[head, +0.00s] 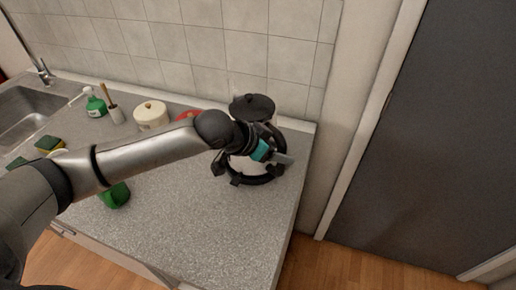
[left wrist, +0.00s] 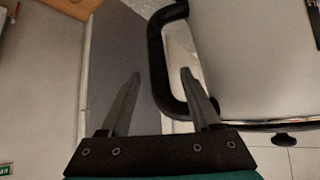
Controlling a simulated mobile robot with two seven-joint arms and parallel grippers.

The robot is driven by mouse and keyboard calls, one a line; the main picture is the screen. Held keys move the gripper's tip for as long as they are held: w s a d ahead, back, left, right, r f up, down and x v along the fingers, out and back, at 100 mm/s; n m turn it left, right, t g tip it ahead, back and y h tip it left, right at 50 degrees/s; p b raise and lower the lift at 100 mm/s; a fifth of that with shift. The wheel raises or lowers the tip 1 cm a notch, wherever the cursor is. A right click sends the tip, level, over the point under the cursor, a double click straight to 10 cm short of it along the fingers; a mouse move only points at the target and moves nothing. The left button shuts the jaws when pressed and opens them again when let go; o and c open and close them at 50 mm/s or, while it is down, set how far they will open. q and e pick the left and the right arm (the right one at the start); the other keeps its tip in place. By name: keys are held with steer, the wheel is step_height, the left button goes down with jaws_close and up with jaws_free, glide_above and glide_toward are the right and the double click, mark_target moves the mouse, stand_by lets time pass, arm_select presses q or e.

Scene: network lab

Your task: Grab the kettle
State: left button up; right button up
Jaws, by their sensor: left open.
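The kettle (head: 252,107) has a black lid, a pale body and a black lower ring. It stands on the counter near its right end, partly hidden behind my left arm. My left gripper (head: 280,156) is open at the kettle's handle side. In the left wrist view, the kettle's pale body (left wrist: 255,60) fills the right side. Its black handle (left wrist: 158,62) passes between the open fingers of my left gripper (left wrist: 161,76). One finger is outside the handle loop and the other is on the body side. Contact cannot be told. My right gripper is not in view.
The grey counter (head: 190,235) is clear in front. A tiled wall (head: 215,50) rises behind; a dark door (head: 440,140) is right.

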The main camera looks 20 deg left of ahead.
arm_select(q)
steer(key=shift+x, duration=0.95)
jaws_close()
steer(key=shift+a, duration=0.1)
stand_by(0.5)
steer(key=shift+w+r, duration=0.15)
steer(key=shift+r, duration=0.1)
